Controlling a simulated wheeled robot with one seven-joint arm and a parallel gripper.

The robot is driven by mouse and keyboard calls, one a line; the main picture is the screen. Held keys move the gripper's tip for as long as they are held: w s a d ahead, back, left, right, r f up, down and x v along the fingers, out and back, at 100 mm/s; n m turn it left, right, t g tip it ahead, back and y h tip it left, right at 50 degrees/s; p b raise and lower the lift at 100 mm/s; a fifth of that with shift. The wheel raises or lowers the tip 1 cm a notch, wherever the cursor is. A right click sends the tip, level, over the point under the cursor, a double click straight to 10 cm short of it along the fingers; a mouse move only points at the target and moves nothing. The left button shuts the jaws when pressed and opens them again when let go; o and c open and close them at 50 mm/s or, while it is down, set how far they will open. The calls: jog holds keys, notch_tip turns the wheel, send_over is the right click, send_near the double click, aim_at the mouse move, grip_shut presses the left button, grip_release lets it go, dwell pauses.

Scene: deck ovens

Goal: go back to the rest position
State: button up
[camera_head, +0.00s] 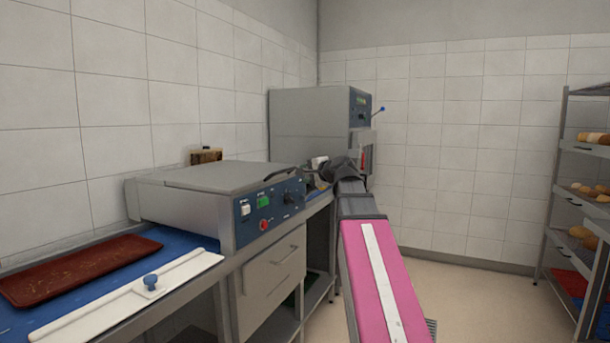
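My arm, a pink link with a white stripe, reaches forward from the bottom right of centre in the head view. At its far end my gripper (324,172) shows as a small dark shape over the counter, in front of the tall grey oven (308,118). Its fingers are too small and too covered by the wrist to tell whether they are open or shut, or whether they hold anything. A small whitish thing (318,162) shows right beside it; I cannot tell if they touch.
A low grey machine (215,195) with a blue button panel stands on the counter at left. A dark red tray (80,272) and a white board (125,300) with a blue knob lie nearer. A bread rack (560,190) stands right; the floor between is clear.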

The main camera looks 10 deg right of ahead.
jog(key=s+a+f+n+g+h, duration=0.2)
jog(key=f+n+g, duration=0.1)
jog(key=f, duration=1.3)
jog(key=s+a+f+n+g+h, duration=0.1)
jog(key=s+a+f+n+g, duration=0.2)
jog(key=f, duration=1.2)
jog(key=s+f+n+g+h, duration=0.2)
jog(key=s+f+g, duration=0.2)
jog(key=s+f, duration=0.4)
jog(key=s+d+f+n+g+h, duration=0.1)
jog(key=s+f, duration=0.7)
jog(key=f, duration=0.9)
jog(key=n+g+h, duration=0.1)
jog(key=n+g, duration=0.1)
jog(key=shift+s+d+g+h, duration=0.3)
jog(key=shift+s+g, duration=0.1)
